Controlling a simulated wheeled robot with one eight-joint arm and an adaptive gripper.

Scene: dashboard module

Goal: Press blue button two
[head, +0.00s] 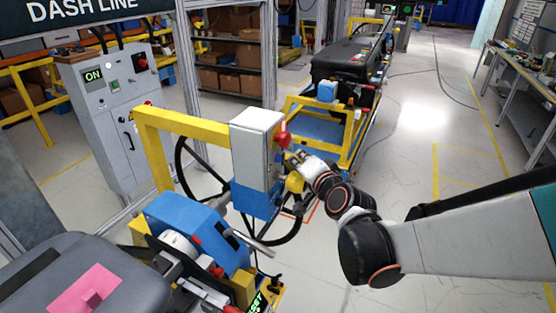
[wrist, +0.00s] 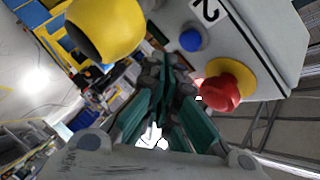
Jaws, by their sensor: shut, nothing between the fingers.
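The blue button (wrist: 191,40) shows in the wrist view on a pale panel (wrist: 262,42), just below a printed "2". My gripper (wrist: 167,68) is shut and empty. Its fingertips are a little below and left of the blue button in the picture, with a gap between them in the image; I cannot tell the depth. In the head view, my gripper (head: 297,158) is at the right side of the white control box (head: 257,150). The blue button cannot be made out in the head view.
A red mushroom button on a yellow base (wrist: 222,88) sits close right of the fingers. A round yellow part (wrist: 103,27) is close at left. In the head view, a black steering wheel (head: 186,160) and yellow frame (head: 180,123) stand beside the box.

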